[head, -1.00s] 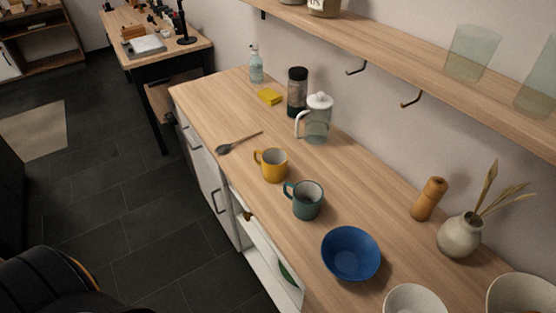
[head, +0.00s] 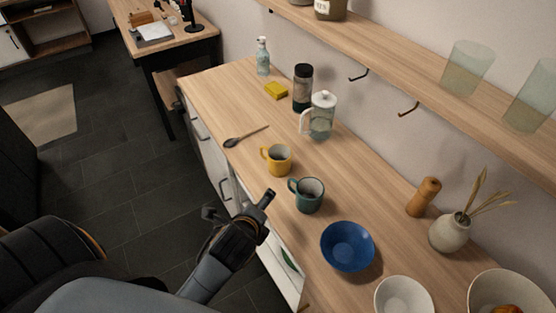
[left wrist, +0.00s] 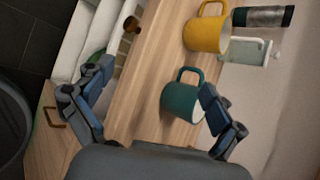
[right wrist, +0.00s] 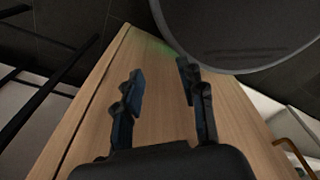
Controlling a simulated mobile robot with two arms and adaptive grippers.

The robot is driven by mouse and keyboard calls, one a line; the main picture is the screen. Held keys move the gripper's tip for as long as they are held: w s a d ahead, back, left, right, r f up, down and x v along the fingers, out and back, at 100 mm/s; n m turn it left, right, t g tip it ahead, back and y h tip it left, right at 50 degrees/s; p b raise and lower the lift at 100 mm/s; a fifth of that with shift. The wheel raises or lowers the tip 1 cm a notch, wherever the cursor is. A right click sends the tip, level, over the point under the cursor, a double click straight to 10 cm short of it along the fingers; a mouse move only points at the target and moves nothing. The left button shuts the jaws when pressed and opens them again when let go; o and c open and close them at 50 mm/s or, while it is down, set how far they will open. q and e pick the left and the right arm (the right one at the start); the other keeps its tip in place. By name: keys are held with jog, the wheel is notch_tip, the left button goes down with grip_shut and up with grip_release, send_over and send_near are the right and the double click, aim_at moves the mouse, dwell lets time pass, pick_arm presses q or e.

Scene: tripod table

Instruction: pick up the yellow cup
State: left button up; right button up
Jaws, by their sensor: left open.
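The yellow cup (head: 279,161) stands upright on the wooden counter, its handle to the left in the head view. It also shows at the top of the left wrist view (left wrist: 204,35). My left gripper (head: 240,205) is open and empty near the counter's front edge, apart from the yellow cup. In the left wrist view its fingers (left wrist: 155,84) are spread, with the right finger overlapping the teal mug (left wrist: 181,103). My right gripper (right wrist: 159,80) is open and empty over a wooden surface; it is not visible in the head view.
The teal mug (head: 309,196) stands beside the yellow cup, towards the blue bowl (head: 347,246). A dark spoon (head: 245,138), a glass pitcher (head: 321,117) and a yellow sponge (head: 276,90) lie or stand beyond. A shelf (head: 420,75) runs above the counter's back.

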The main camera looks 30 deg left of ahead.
pick_arm(q)
jog(key=w+r+m+t+y, duration=0.1)
jog(key=w+r+m+t, duration=0.4)
jog(key=m, duration=0.6)
jog(key=m+g, duration=0.1)
jog(key=g, duration=0.1)
send_near(281, 150)
jog(key=shift+p+x, duration=0.85)
jog(key=shift+x, duration=1.35)
jog(key=shift+t, duration=0.3)
jog(key=shift+s, duration=0.1)
jog(key=c, duration=1.4)
